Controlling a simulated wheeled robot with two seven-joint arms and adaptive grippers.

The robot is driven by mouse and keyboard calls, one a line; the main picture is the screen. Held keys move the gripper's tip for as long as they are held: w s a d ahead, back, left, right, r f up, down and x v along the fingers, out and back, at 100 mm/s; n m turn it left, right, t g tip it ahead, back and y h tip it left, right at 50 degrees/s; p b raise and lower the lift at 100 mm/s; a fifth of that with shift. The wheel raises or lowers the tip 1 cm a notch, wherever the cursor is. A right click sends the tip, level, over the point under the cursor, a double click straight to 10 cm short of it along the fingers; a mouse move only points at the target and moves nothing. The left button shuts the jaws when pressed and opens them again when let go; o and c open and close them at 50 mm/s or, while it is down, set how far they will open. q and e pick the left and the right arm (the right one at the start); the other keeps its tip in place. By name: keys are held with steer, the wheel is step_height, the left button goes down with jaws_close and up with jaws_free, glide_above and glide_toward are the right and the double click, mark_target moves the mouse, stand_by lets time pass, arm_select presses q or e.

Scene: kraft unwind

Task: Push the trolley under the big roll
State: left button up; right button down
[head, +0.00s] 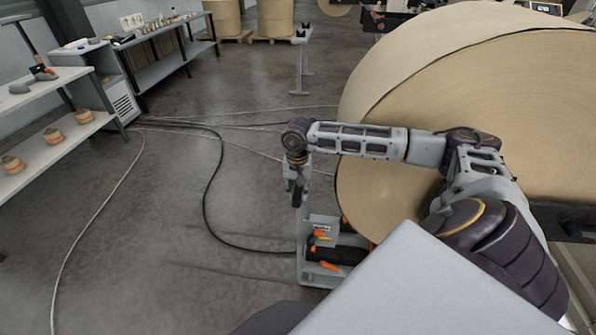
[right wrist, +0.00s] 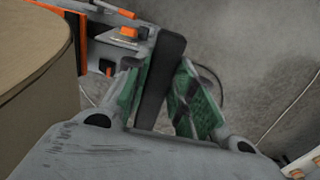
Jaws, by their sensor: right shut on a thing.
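The big roll (head: 455,110) of brown kraft paper fills the right of the head view; its edge also shows at the left of the right wrist view (right wrist: 30,60). The trolley (head: 315,268), a low grey frame with orange parts, stands on the floor at the roll's lower left, partly hidden behind my body and the roll. My right gripper (head: 297,190) is shut on the trolley's dark upright handle bar (right wrist: 163,75), with its green-padded fingers on either side. My left gripper is not in view.
Dark and pale cables (head: 210,190) lie across the floor left of the trolley. A shelf (head: 60,140) with small rolls and a workbench (head: 165,65) line the left wall. A grey stand (head: 302,65) is farther back. The floor between is otherwise clear.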

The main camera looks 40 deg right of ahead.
steer(key=c, duration=1.2)
jaws_free()
steer(key=shift+w+a, duration=0.15)
steer(key=shift+w, duration=0.05)
steer(key=shift+r, duration=6)
